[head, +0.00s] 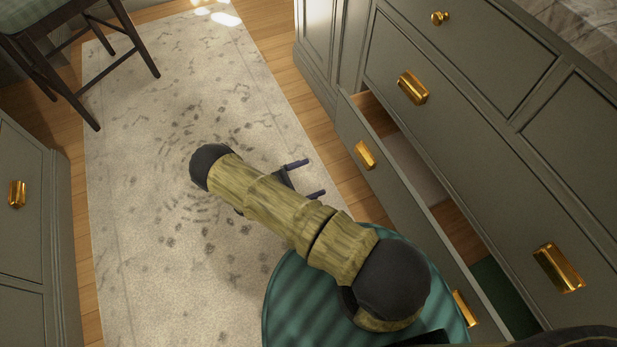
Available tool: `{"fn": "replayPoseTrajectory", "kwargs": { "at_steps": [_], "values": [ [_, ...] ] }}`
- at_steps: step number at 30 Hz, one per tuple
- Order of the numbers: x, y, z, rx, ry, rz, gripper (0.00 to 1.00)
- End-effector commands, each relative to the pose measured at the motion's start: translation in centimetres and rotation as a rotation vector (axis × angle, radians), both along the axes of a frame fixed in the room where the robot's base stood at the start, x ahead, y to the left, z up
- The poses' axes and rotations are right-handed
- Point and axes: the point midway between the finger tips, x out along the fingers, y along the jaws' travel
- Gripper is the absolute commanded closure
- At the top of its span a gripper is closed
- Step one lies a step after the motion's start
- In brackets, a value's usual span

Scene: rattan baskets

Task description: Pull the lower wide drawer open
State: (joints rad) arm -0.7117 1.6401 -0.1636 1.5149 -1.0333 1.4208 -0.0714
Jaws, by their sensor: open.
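The lower wide drawer (391,193) is in the grey-green cabinet at the right. It stands partly open, with a gap behind its front panel that shows the inside.
Above the open drawer is a closed wide drawer (470,170) with brass handles. A patterned rug (150,110) covers the floor. A dark-legged chair (130,40) stands at the upper left, and another cabinet (30,240) at the left edge. The rug between is clear.

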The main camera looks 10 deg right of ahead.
Motion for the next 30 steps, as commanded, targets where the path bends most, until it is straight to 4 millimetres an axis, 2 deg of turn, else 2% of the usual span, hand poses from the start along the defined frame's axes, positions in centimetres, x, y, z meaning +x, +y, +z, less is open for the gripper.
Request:
{"fn": "replayPoseTrajectory", "kwargs": {
  "at_steps": [4, 8, 19, 30],
  "values": [
    [0.0, -0.1, 0.4, 0.014, -0.003, -0.015, 0.0],
    [0.0, -0.4, 1.8, 0.066, -0.019, -0.071, 0.0],
    [-1.2, -1.6, 8.8, 0.366, -0.123, -0.372, 0.0],
    [-3.2, -1.9, 16.0, 0.68, -0.292, -0.652, 0.0]
  ]
}}
